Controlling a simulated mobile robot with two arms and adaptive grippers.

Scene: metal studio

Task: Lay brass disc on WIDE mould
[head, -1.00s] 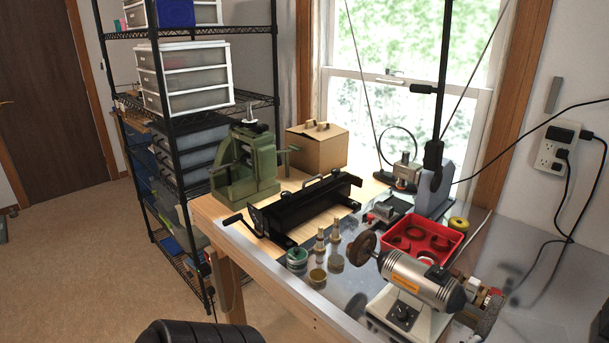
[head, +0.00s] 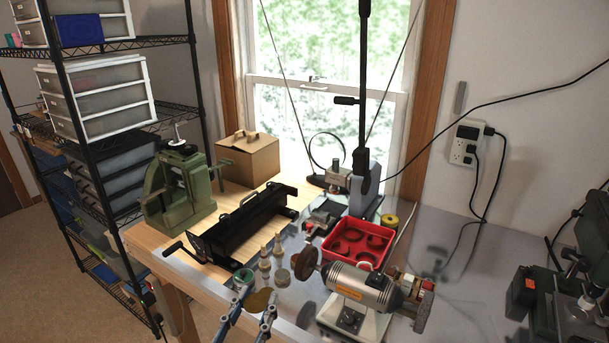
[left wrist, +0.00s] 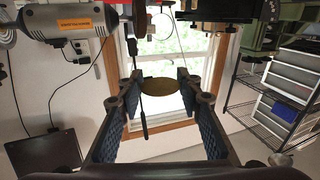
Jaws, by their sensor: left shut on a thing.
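My left gripper (head: 250,318) comes in at the bottom of the head view, its two fingers over the front edge of the bench. It is shut on the brass disc (head: 260,301), a thin flat round piece. In the left wrist view the disc (left wrist: 160,87) sits between the fingertips of the left gripper (left wrist: 160,85). Beyond it in the head view stand a green-topped round pot (head: 240,280), a grey round piece (head: 282,278) and two brass-topped pieces. No label is legible, so I cannot tell which is the WIDE mould. My right gripper is not in view.
A black crank machine (head: 240,225) stands behind the small pieces. A bench grinder (head: 360,285) is close on their right, with a red tray (head: 358,244) behind it. A dark machine (head: 540,300) is at far right. The metal top (head: 450,255) between is mostly clear.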

